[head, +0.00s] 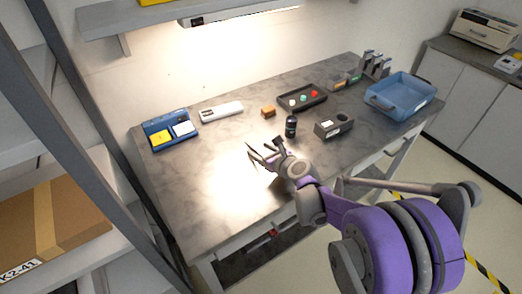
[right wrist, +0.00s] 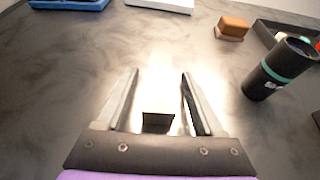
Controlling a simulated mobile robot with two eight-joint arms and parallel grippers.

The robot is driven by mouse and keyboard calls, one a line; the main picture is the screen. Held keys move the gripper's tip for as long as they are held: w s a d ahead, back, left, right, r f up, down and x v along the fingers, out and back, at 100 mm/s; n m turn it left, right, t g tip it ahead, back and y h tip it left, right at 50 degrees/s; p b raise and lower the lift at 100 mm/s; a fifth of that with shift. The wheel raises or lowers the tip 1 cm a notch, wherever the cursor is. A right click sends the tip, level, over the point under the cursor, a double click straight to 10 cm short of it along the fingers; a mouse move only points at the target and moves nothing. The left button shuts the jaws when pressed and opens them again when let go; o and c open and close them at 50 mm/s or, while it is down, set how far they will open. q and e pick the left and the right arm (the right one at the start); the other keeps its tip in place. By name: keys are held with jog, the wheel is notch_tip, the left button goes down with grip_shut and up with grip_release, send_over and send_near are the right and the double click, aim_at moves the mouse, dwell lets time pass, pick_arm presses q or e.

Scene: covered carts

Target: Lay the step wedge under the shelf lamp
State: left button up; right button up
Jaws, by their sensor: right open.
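My right gripper (head: 257,153) is open above the front middle of the grey workbench, and it also shows in the right wrist view (right wrist: 160,73). Between its fingers, near the palm in the right wrist view, is a small block (right wrist: 158,122) with a dark front and a pale top. It looks like the step wedge, but glare blurs its far part; I see no clear contact with the fingers. In the head view the gripper hides it. The shelf lamp (head: 240,14) is lit under the wall shelf. My left gripper is not in view.
On the workbench (head: 190,205) are a blue tray (head: 400,96), a dark tray with small coloured pieces (head: 303,97), a black cylinder (head: 291,127), a black box (head: 334,124), an orange-brown block (head: 268,112), a white device (head: 221,111) and a blue holder (head: 170,131). The front left is clear.

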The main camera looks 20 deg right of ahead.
jog(key=shift+r, duration=0.25)
jog(key=p+v, duration=0.1)
jog(key=v, duration=1)
jog(key=shift+s+f, duration=0.1)
jog(key=shift+s, duration=0.05)
jog(key=shift+s+d, duration=0.1)
jog(key=shift+s, duration=0.25)
